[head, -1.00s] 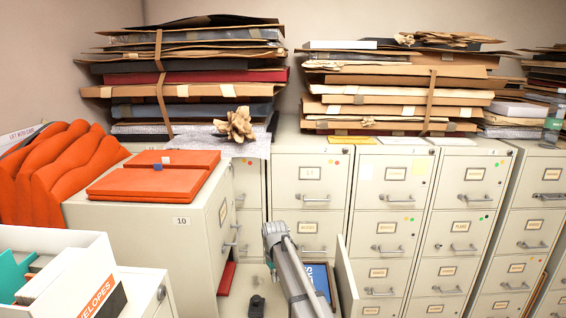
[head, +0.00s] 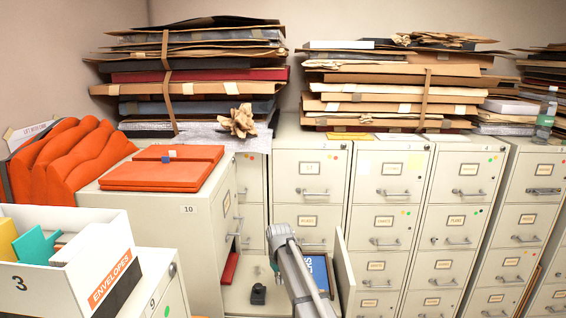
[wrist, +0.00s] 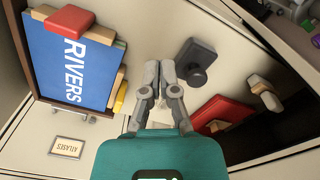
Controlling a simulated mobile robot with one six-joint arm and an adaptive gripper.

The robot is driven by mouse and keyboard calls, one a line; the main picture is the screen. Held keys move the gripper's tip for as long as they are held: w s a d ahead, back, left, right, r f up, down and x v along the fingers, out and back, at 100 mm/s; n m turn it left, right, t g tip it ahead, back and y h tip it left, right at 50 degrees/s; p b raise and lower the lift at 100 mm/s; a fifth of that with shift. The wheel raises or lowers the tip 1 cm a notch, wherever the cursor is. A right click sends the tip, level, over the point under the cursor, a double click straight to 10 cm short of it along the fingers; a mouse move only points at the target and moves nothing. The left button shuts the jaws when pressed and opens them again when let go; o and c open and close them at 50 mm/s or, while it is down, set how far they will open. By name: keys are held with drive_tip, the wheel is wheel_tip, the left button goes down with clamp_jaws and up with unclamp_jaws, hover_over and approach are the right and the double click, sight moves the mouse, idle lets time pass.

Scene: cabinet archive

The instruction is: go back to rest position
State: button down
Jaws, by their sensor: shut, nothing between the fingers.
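My gripper (wrist: 158,82) is shut and empty in the wrist view, its two grey fingertips together. It hangs over an open cabinet drawer or shelf space. A blue sign reading RIVERS (wrist: 72,62) in a wooden frame lies to its left, and a dark grey stamp-like object (wrist: 195,63) lies to its right. In the head view my arm reaches down in front of the cabinets, and the gripper's fingers are hidden there. The blue sign (head: 318,272) and the dark object (head: 258,294) show beside the arm.
A low cabinet with orange folders (head: 150,177) stands at left, with a white envelopes box (head: 117,265) in front. Filing cabinets (head: 385,215) line the back, topped by bundled folders (head: 400,78). A red object (wrist: 222,113) lies right of the gripper.

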drive_tip(key=s+d+f+m+b, duration=0.2)
drive_tip(key=s+d+f+b, duration=0.2)
drive_tip(key=s+d, duration=0.5)
drive_tip(key=s+d+f+m+b, duration=0.3)
drive_tip(key=s+d, duration=0.6)
drive_tip(key=s, duration=0.6)
wheel_tip(320, 180, down, 2)
drive_tip(key=shift+s+f+b, duration=0.1)
drive_tip(key=shift+s+b, duration=0.2)
drive_tip(key=shift+b, duration=0.65)
